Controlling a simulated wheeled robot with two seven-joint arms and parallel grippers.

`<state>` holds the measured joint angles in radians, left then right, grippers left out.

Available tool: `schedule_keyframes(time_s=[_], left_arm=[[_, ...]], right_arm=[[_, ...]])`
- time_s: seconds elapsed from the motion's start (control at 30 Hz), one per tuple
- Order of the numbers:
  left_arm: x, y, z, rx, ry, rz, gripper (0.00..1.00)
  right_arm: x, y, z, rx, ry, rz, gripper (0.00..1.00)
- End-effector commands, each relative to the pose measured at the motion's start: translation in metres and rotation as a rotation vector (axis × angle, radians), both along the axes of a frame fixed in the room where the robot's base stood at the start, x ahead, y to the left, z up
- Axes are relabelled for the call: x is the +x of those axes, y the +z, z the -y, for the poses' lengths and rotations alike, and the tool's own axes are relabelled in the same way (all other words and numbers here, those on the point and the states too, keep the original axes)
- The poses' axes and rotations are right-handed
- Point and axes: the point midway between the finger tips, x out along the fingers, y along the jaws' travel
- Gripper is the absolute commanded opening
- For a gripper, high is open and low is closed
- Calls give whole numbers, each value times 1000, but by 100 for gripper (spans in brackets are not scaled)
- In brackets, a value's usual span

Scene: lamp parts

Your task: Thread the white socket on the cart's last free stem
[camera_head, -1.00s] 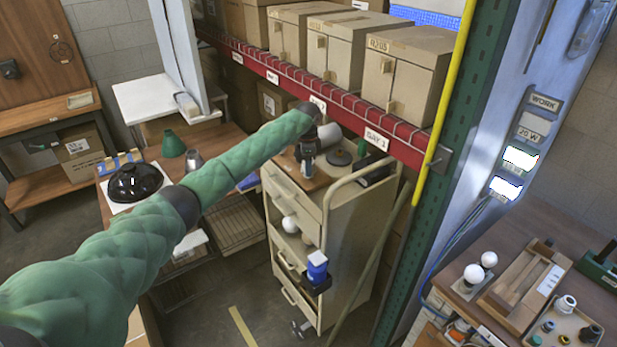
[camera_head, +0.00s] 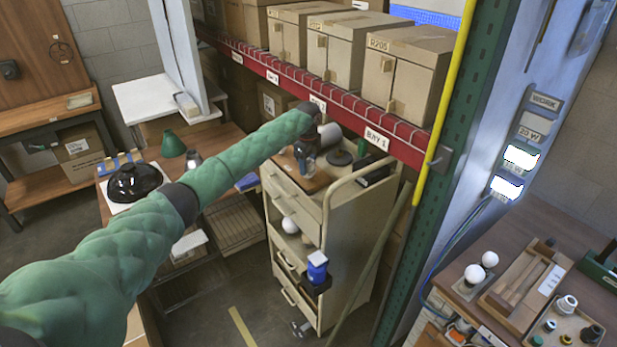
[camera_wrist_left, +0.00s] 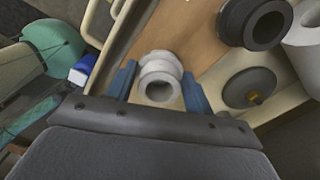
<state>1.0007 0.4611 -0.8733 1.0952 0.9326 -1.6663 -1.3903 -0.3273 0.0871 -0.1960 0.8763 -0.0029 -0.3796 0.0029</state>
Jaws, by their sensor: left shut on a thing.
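The white socket (camera_wrist_left: 160,82), a stepped ring with a hole, sits between the blue fingers of my left gripper (camera_wrist_left: 160,90), which is shut on it above the cart's wooden top. In the head view my left gripper (camera_head: 306,165) is over the cart (camera_head: 345,215), small and partly hidden by its own wrist. A dark grey round base (camera_wrist_left: 248,88) with a small brass-coloured stem (camera_wrist_left: 256,98) lies right of the gripper, apart from the socket. A dark grey ringed part (camera_wrist_left: 262,20) stands further back. My right gripper is not in view.
A white cylinder (camera_wrist_left: 303,40) stands at the cart top's right; the cart's rail (camera_head: 350,178) edges the front. A red shelf beam (camera_head: 350,122) with boxes runs close above. A yellow pole (camera_head: 445,100) stands at right.

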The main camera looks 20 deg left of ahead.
Motion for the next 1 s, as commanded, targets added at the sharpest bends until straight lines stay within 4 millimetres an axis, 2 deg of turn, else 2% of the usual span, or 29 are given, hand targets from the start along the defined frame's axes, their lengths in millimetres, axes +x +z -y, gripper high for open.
schedule_keyframes(time_s=[0.03,0.23,0.73,1.0], left_arm=[[-3,-8,2,1,-2,-11,24],[-3,-8,2,1,-49,-10,24],[-2,-9,2,-1,-548,-10,24],[-2,-8,2,-1,-601,-10,24]], right_arm=[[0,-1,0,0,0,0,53],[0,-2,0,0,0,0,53],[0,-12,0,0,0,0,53],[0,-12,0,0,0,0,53]])
